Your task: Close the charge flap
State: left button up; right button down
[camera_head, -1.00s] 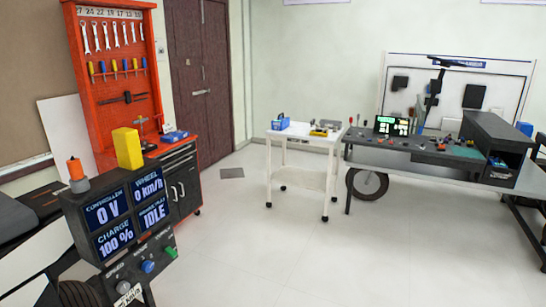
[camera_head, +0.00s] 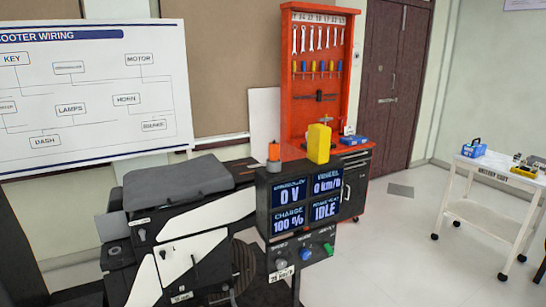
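The chassis rig (camera_head: 205,240) stands at the lower left of the head view, with a grey seat (camera_head: 175,185) on top and white side panels. Its side carries small labelled parts, including a grey plate (camera_head: 112,227) at its left end. The labels are too small to read. I cannot tell which part is the charge flap or whether it stands open. The display box (camera_head: 305,205) on the rig reads 0 V, 0 km/h, charge 100 % and IDLE. Neither of my grippers shows in the view.
A wiring board (camera_head: 90,95) hangs on the wall behind the rig. A red tool cabinet (camera_head: 318,80) stands behind the display. A white cart (camera_head: 495,190) is at the right. The floor (camera_head: 400,245) between display and cart is clear.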

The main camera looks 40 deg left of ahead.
aim_at(110, 226)
jog(key=u, duration=2.35)
jog(key=i+j+u, duration=0.1)
jog(key=i+j, duration=0.2)
jog(key=j, duration=0.1)
